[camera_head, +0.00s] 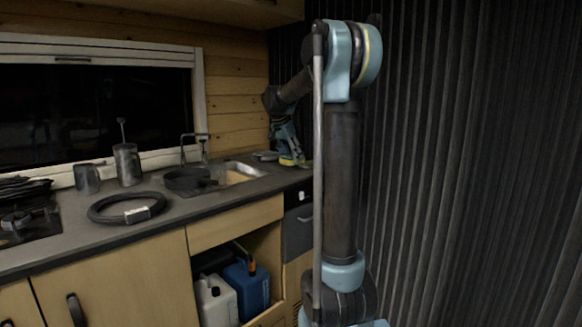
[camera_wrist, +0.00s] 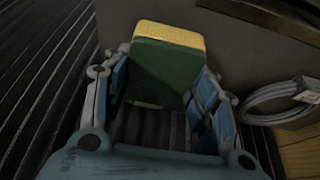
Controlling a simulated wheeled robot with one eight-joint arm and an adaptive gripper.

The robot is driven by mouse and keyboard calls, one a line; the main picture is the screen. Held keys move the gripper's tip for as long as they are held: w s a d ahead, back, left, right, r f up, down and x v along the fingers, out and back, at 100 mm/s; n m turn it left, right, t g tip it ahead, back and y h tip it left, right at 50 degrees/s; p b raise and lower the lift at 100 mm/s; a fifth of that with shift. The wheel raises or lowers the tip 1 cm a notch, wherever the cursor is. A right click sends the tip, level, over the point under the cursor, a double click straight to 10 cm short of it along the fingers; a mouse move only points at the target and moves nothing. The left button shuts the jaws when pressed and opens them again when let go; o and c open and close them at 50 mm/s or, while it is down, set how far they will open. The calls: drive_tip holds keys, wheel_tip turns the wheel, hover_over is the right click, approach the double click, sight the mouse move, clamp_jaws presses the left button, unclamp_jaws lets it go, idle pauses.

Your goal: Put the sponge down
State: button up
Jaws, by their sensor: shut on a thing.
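The sponge (camera_wrist: 158,66) is a block with a dark green side and a yellow layer. In the wrist view it sits between the two blue fingers of my gripper (camera_wrist: 160,98), which is shut on it. In the head view my gripper (camera_head: 288,143) is at the far right end of the counter, beyond the sink. The yellow of the sponge (camera_head: 290,162) shows just below the fingers, at about counter height. I cannot tell whether the sponge touches the counter.
A dark corrugated wall (camera_head: 470,170) stands on the right. A coil also shows in the wrist view (camera_wrist: 280,102).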

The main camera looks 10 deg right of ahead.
sight(291, 163)
drive_tip(key=shift+f, duration=1.85)
drive_tip(key=o, duration=1.3)
drive_tip(key=v, duration=1.2)
drive_tip(key=s+d+f+n+y, duration=0.15)
drive_tip(key=s+f, duration=0.25)
drive_tip(key=s, duration=0.4)
drive_tip(key=s+d+f+n, duration=0.2)
drive_tip(key=s+f, duration=0.2)
drive_tip(key=s, duration=0.3)
drive_tip(key=s+d+f+n, duration=0.15)
drive_tip(key=s+f, duration=0.25)
drive_tip(key=s, duration=0.4)
drive_tip(key=s+f+n, duration=0.2)
drive_tip(key=s+f, duration=0.4)
drive_tip(key=s+f+n+y, duration=0.1)
drive_tip(key=s+f+n, duration=0.1)
drive_tip(key=s+f, duration=0.4)
drive_tip(key=s+f+n+y, duration=0.1)
drive_tip(key=s+f+n, duration=0.1)
drive_tip(key=s+f, duration=0.4)
drive_tip(key=shift+a+f, duration=0.25)
drive_tip(key=shift+f, duration=0.1)
